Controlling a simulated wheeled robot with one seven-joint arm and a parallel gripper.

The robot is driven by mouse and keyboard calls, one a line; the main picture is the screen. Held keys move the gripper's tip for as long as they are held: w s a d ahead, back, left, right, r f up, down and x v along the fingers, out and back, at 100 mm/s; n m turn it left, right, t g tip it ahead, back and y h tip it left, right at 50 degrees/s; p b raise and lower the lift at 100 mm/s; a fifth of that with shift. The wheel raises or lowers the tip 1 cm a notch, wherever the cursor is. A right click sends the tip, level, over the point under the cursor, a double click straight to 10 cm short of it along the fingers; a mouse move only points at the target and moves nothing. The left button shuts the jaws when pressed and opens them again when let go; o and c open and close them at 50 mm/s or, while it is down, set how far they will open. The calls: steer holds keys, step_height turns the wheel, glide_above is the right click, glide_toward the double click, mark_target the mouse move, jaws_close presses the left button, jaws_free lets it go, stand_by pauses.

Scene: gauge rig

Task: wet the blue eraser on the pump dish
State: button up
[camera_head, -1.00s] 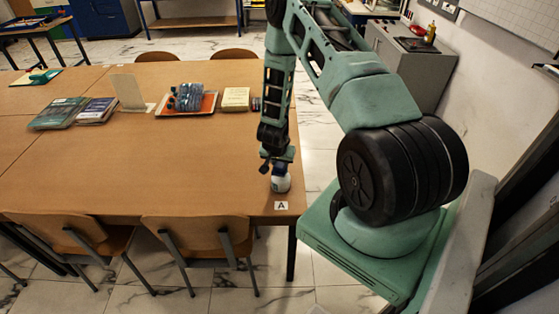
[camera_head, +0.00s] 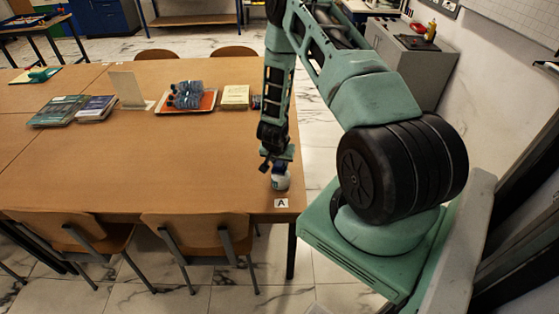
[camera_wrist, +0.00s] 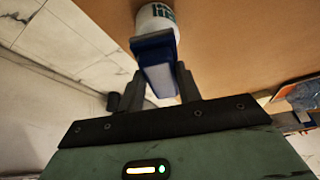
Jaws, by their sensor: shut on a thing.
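The blue eraser (camera_wrist: 154,50), a blue block with a pale grey pad, is between the fingers of my gripper (camera_wrist: 156,82) in the wrist view. My gripper is shut on it. The pump dish (camera_wrist: 157,14) appears as a white round container with blue-green print, just beyond the eraser and partly cut off by the picture edge. The eraser overlaps it in view; I cannot tell whether they touch. In the head view my gripper (camera_head: 276,163) is low over the near right table corner, right at the white pump dish (camera_head: 282,182). The eraser is hard to make out there.
A card marked A (camera_head: 281,203) lies at the table's near edge. An orange tray (camera_head: 207,108) with bottles, a cream block (camera_head: 235,96), books (camera_head: 96,109) and an upright board (camera_head: 127,89) stand farther back. Chairs (camera_head: 203,236) line the near side. The middle of the table (camera_head: 150,165) is clear.

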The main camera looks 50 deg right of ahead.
mark_target(279, 162)
steer(key=shift+f+b, duration=0.7)
steer(key=shift+f, duration=0.15)
stand_by(0.6)
stand_by(0.5)
steer(key=shift+r+p, duration=2.45)
steer(key=shift+r, duration=1.1)
